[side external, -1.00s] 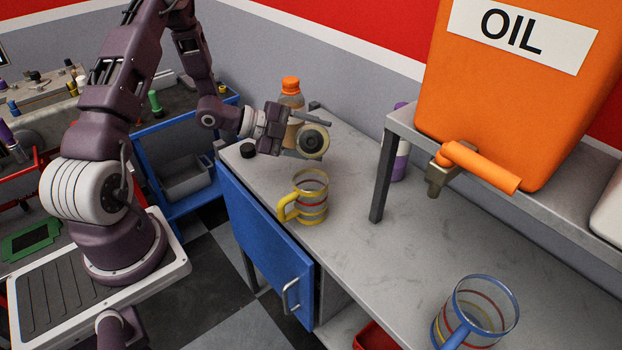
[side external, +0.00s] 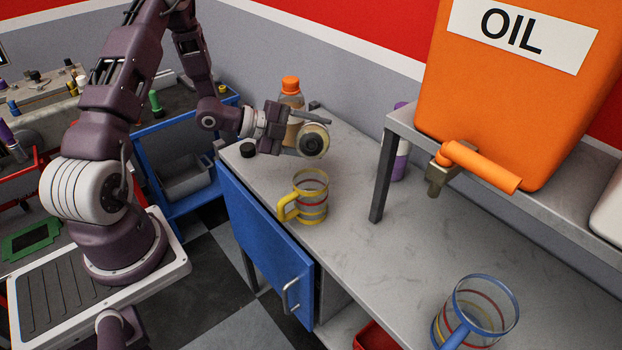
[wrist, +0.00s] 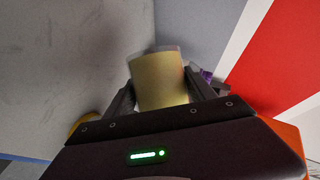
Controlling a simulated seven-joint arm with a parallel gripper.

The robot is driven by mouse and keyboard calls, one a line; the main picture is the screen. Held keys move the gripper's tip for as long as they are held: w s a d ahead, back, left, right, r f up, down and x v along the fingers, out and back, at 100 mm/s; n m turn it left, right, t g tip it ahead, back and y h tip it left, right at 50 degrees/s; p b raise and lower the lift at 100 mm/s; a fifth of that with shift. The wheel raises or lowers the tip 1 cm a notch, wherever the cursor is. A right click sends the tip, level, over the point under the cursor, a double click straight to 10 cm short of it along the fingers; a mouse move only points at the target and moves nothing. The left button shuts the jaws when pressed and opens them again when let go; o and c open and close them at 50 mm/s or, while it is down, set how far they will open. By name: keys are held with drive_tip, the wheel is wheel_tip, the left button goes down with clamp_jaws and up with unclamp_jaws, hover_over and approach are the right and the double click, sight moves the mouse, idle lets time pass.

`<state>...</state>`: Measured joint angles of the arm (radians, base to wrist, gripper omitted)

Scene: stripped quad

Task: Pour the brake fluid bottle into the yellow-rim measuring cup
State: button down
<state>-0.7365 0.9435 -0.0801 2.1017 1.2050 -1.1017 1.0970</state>
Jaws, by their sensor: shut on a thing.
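My gripper (side external: 298,130) is shut on a pale cream bottle (side external: 314,147), which I take to be the brake fluid bottle. The bottle is tipped well over, with a round dark-centred end facing the side camera. In the wrist view the bottle (wrist: 160,82) is a blurred yellowish cylinder between both fingers. The clear yellow-rim measuring cup (side external: 312,203), with a yellow handle and red band, stands upright on the bench below and in front of the bottle, apart from it. I cannot tell whether any liquid is in the cup or leaving the bottle.
An orange-capped bottle (side external: 290,92) stands behind my gripper. A black cap (side external: 248,149) lies on the grey bench (side external: 365,265). A blue-rim measuring cup (side external: 481,312) stands at front right. A shelf leg (side external: 382,185) and orange oil container (side external: 510,100) stand right.

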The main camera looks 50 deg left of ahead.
drive_tip(key=shift+w+a+r+m+t+y, duration=0.3)
drive_tip(key=shift+m+t, duration=0.2)
drive_tip(key=shift+m, duration=0.1)
idle(1.5)
drive_tip(key=shift+r+m+t+p, duration=0.4)
drive_tip(key=shift+r+m+p, duration=0.3)
drive_tip(key=shift+r+p, duration=0.25)
idle(4.3)
